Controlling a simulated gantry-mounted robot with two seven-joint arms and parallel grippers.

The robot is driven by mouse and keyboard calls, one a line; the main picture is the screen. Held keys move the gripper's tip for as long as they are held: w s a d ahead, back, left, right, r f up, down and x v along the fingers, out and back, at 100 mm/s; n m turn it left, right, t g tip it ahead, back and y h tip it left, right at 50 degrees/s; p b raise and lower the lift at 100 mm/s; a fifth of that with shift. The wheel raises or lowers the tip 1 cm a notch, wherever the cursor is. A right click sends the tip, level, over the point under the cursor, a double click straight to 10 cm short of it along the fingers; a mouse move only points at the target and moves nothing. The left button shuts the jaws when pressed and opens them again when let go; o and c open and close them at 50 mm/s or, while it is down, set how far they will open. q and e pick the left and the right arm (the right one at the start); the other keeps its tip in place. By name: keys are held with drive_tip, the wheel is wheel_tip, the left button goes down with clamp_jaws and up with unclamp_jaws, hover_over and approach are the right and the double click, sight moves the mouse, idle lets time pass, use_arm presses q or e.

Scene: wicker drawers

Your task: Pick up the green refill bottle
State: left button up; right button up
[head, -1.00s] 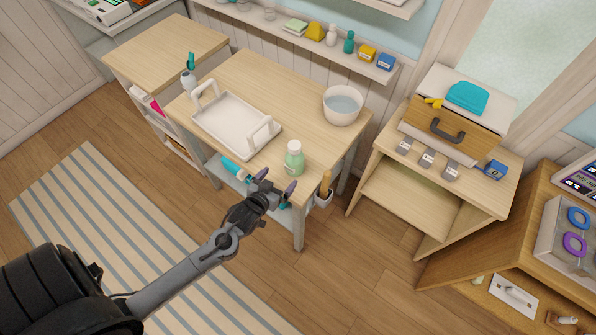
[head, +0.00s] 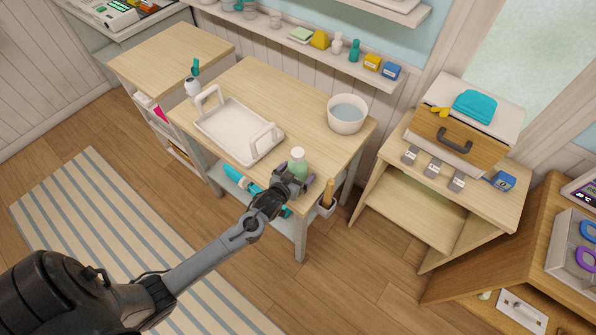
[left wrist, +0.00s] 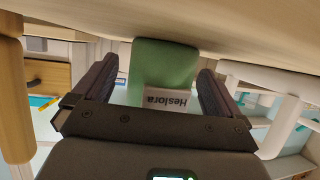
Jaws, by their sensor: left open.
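The green refill bottle (head: 298,158) stands upright near the front right corner of the wooden table (head: 283,95). My left gripper (head: 294,182) is at the bottle, and its near side hides the bottle's lower part in the head view. In the left wrist view the bottle (left wrist: 165,62), with a white label, appears between the two dark fingers (left wrist: 157,72). The fingers are open, one on either side, with a visible gap to the bottle. My right gripper is not in view.
A white handled tray (head: 225,133) sits left of the bottle. A white bowl (head: 347,122) of water stands behind it to the right. Teal items lie on the shelf below the table (head: 235,176). A drawer cabinet (head: 455,138) stands to the right.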

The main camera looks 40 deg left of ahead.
use_arm(q)
drive_tip(key=shift+w+a+f, duration=0.1)
drive_tip(key=shift+w+f, duration=0.1)
drive_tip(key=shift+w, duration=0.25)
drive_tip(key=shift+c, duration=0.5)
drive_tip(key=c, duration=1)
drive_tip(key=shift+c, duration=0.8)
drive_tip(key=shift+r, duration=0.15)
